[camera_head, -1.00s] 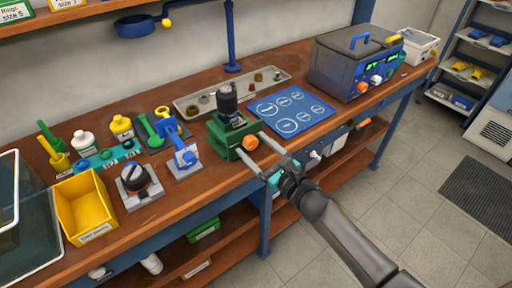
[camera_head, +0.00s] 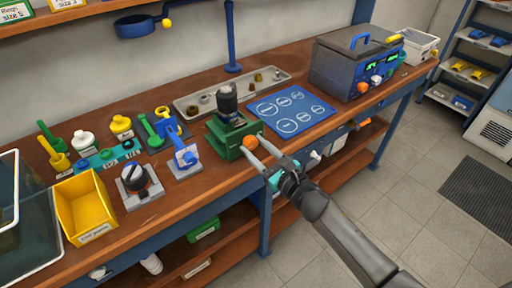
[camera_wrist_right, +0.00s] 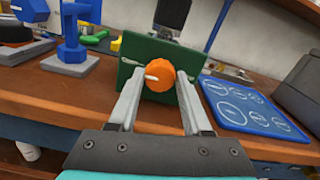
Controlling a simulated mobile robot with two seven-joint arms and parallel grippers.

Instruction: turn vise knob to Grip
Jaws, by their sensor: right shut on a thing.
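The green vise (camera_head: 226,137) stands at the front middle of the bench with a dark cylindrical part (camera_head: 228,98) upright in it. Its orange knob (camera_head: 250,142) faces the front edge and also shows in the right wrist view (camera_wrist_right: 160,77). My right gripper (camera_head: 256,147) reaches in from the front and is shut on the knob, one finger on each side of it. In the right wrist view, the knob's white pointer lies nearly level and points left. No knob label can be read. My left gripper is not in view.
A blue mat with circles (camera_head: 291,109) lies right of the vise, with a grey-and-blue box unit (camera_head: 341,70) beyond it. A blue stand (camera_head: 184,160) is close on the left. A metal tray (camera_head: 191,105) lies behind. The floor in front is clear.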

